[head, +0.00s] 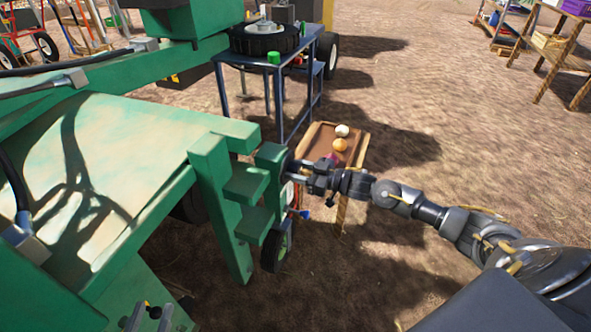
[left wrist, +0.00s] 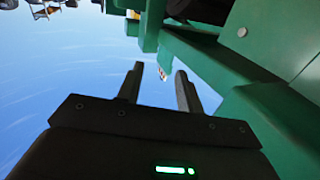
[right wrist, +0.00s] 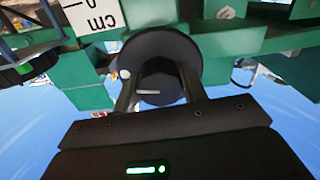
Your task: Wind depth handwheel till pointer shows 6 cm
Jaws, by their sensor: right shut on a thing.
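The dark round handwheel (right wrist: 160,65) fills the middle of the right wrist view, in front of the green machine frame. My right gripper (right wrist: 158,90) is shut on it, with one finger on each side of its dark centre. In the head view my right gripper (head: 308,178) reaches in from the right to the end of the green frame. A white scale plate marked "cm" (right wrist: 92,14) is partly cut off at the top of the right wrist view; no pointer reading can be made out. My left gripper (left wrist: 159,85) is open and empty, its fingers apart below green beams.
The green machine (head: 120,150) fills the left of the head view. A blue table (head: 262,62) with a black round part stands behind. A brown tray table (head: 318,138) with onions stands just beyond my right gripper.

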